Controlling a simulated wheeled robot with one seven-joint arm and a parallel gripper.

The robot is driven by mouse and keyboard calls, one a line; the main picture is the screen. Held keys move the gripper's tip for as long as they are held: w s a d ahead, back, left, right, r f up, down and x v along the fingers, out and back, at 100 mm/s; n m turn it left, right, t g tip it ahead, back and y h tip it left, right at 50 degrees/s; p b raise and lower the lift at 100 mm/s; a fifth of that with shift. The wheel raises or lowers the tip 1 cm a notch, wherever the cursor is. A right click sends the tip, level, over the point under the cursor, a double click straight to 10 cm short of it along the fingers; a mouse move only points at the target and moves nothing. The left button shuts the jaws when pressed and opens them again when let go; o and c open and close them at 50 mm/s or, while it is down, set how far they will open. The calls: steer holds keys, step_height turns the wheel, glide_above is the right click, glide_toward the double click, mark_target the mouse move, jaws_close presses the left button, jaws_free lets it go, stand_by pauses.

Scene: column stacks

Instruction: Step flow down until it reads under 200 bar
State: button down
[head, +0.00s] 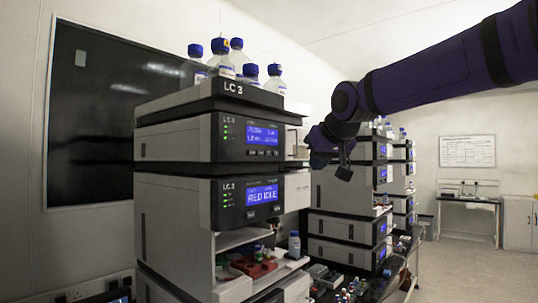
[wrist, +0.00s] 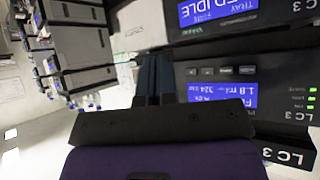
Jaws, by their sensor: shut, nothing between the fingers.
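The LC 3 stack's upper module (head: 215,137) has a lit blue display (head: 262,134) with a row of small dark buttons (head: 265,153) beneath it. In the wrist view the picture is upside down; the same display (wrist: 222,95) appears to read flow 1.8 ml and about 324 bar, partly blurred. The button row (wrist: 222,71) shows beside it, labels too small to read. My gripper (head: 318,160) is right of the stack in the head view, apart from the buttons. In the wrist view its dark fingers (wrist: 152,75) are together and empty.
Below, a second LC 3 module's display (head: 262,194) reads RED IDLE. Blue-capped bottles (head: 221,58) stand on top of the stack. More instrument stacks (head: 345,190) stand behind, right of my gripper. Small vials and a bottle (head: 294,244) sit on the bench below.

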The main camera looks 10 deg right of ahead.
mark_target(268, 153)
steer(key=w+r, duration=0.1)
steer(key=w+a+r, duration=0.1)
steer(key=w, duration=0.1)
steer(key=shift+a+t, duration=0.2)
steer(key=shift+t, duration=0.1)
steer(key=w+a, duration=0.5)
steer(key=w, duration=0.2)
stand_by(0.4)
steer(key=shift+w+a, duration=0.15)
stand_by(1.9)
steer(key=shift+w+a, duration=0.2)
steer(key=shift+w+a, duration=0.2)
steer(key=shift+w, duration=0.15)
stand_by(0.9)
steer(key=shift+s+d, duration=0.45)
steer(key=shift+s, duration=0.25)
